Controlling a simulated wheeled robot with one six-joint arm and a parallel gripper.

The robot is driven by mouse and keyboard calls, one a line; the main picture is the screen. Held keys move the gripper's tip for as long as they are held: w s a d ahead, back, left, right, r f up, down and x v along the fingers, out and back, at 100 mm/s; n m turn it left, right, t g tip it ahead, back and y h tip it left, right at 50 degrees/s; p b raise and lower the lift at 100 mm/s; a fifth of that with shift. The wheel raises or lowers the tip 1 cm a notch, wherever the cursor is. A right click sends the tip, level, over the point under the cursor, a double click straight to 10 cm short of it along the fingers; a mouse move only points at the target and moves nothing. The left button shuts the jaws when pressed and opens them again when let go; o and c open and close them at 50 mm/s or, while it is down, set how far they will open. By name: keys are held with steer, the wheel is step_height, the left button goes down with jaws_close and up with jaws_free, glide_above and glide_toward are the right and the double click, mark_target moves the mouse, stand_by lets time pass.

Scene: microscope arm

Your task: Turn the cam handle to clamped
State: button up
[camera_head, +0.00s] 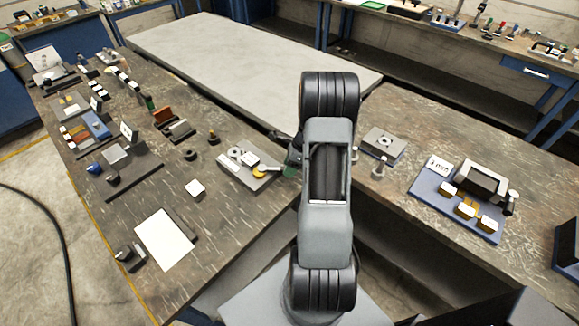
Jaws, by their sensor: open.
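A light grey plate (262,184) lies on the left bench near its inner corner. It carries grey clamp-like parts (240,156) and a round yellow piece (259,171). I cannot tell for sure which part is the cam handle or how it is turned. My arm stands in the middle of the view and covers what is behind it. A dark part that looks like my gripper (277,136) sticks out at the arm's left side, above and right of the plate. Its jaws are open. Most of it is hidden, and I see no contact with the plate.
Right of my arm are a grey block with a round hole (384,143), a small post (379,168) and a blue tray (426,190) with yellow-and-white pieces. A white card (165,239) and several fixtures lie on the left bench. A pale table (240,55) stands behind.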

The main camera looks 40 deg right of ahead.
jaws_close()
stand_by(0.4)
